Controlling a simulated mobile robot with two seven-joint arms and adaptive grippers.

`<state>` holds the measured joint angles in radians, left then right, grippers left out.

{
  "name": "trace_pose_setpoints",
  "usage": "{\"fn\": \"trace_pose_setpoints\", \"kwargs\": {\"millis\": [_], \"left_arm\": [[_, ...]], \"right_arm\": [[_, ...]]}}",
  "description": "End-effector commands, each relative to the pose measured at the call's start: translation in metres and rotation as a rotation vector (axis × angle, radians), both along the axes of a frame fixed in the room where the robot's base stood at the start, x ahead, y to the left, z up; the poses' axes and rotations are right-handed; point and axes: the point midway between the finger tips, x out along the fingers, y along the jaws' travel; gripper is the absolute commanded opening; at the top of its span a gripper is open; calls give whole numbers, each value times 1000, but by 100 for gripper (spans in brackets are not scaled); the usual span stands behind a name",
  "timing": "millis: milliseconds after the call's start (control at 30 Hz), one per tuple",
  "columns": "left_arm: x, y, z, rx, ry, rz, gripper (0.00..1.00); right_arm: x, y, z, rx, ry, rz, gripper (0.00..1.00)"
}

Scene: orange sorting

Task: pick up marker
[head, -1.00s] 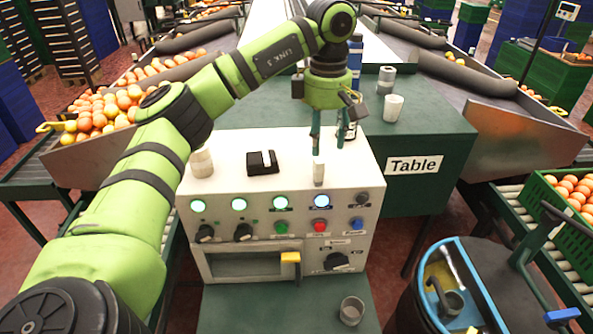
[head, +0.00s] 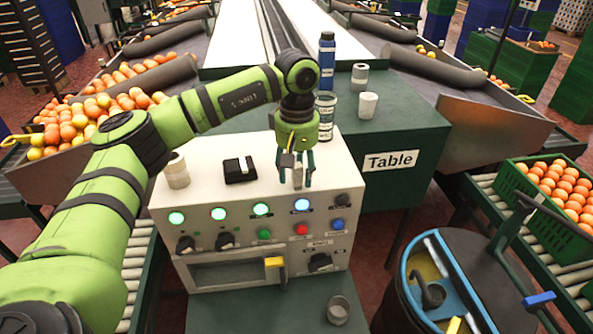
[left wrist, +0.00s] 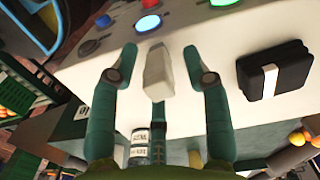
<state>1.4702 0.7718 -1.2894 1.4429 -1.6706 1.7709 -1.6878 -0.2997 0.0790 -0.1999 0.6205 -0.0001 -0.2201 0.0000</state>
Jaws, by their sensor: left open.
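A small white upright piece (head: 297,176), seemingly the marker, stands on the top of the white control box near its front edge. In the left wrist view the pale piece (left wrist: 158,72) shows between the two fingers, with a gap on each side. My left gripper (head: 295,170) is open and points down around it; its fingers (left wrist: 160,54) are spread and do not appear to touch it. My right gripper is not in view.
On the white control box (head: 215,203) are a black case with a white strip (head: 239,170) and a beige roll (head: 176,170). Behind, the green table (head: 400,130) holds a white cup (head: 368,105), a grey cup (head: 359,76) and a blue bottle (head: 327,62).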

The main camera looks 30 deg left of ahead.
Motion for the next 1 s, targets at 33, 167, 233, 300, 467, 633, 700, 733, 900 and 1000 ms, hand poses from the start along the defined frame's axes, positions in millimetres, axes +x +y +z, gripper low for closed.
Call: {"fn": "trace_pose_setpoints", "kwargs": {"millis": [33, 167, 233, 300, 467, 633, 700, 733, 900, 1000], "left_arm": [[0, 0, -2, 0, 0, 0, 48], [0, 0, -4, 0, -1, 1, 48], [0, 0, -4, 0, -1, 1, 48], [0, 0, -4, 0, -1, 1, 28], [0, 0, -4, 0, -1, 1, 0], [0, 0, -3, -1, -1, 1, 48], [0, 0, -3, -1, -1, 1, 48], [0, 0, -3, -1, -1, 1, 48], [0, 0, -3, 0, -1, 1, 48], [0, 0, 0, 0, -1, 1, 48]], "right_arm": [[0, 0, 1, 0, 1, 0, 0], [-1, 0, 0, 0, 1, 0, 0], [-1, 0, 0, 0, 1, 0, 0], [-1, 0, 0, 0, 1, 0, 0], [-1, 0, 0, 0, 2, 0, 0], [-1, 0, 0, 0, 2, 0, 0], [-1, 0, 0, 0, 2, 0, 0], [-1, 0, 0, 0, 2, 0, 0], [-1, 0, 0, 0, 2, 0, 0], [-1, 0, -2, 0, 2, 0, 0]]}}
